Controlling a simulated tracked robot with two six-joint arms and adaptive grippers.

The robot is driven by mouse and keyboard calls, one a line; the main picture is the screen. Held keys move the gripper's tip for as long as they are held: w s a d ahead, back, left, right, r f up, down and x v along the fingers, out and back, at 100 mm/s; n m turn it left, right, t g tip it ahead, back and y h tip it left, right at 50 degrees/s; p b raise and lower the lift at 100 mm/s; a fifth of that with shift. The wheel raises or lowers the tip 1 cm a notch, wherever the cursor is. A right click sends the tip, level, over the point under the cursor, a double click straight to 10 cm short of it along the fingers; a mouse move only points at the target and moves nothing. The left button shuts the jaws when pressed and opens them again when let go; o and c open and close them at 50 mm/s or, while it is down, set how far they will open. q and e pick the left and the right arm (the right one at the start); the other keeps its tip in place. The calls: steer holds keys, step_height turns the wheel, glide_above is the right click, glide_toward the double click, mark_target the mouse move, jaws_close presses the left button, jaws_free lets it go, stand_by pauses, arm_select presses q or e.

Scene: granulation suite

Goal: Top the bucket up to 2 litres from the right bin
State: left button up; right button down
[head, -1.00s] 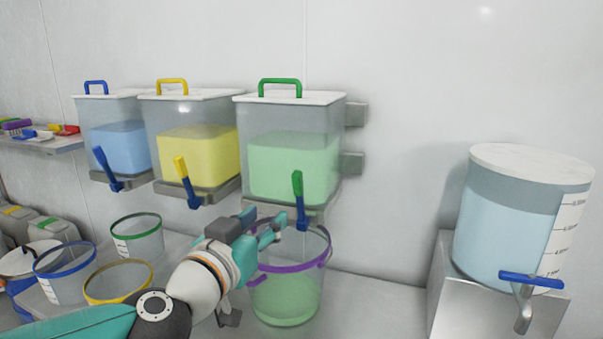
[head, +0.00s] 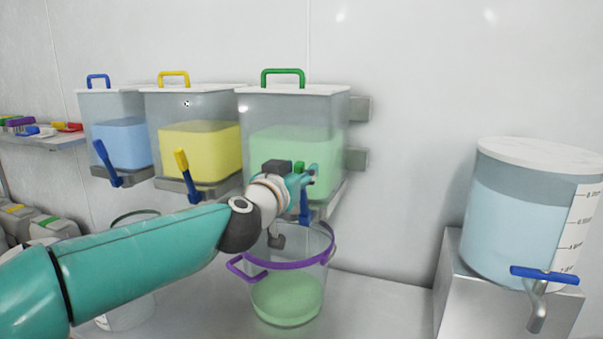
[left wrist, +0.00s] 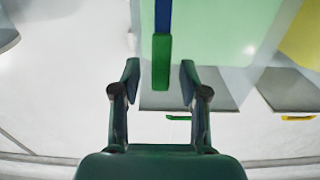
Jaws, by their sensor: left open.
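The right bin (head: 262,112) hangs on the wall with a green top handle and pale green contents. Its tap lever (head: 304,206), blue with a green tip, hangs at the front. My left gripper (head: 308,176) is open at the lever's green tip. In the left wrist view the green tip (left wrist: 161,62) stands between the spread fingers (left wrist: 160,80), with a gap on each side. The clear bucket (head: 318,280) with a purple rim stands below the bin, upright, with green contents in its lower part. Its graduations cannot be read. My right gripper is not in view.
A blue bin (head: 103,130) and a yellow bin (head: 165,110) hang to the left. A water tank (head: 510,215) with a blue tap stands on a metal stand (head: 455,300) at right. My left arm hides much of the other buckets. The counter right of the bucket is clear.

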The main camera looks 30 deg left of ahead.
arm_select(q)
steer(key=shift+x, duration=0.85)
steer(key=shift+c, duration=0.2)
jaws_close()
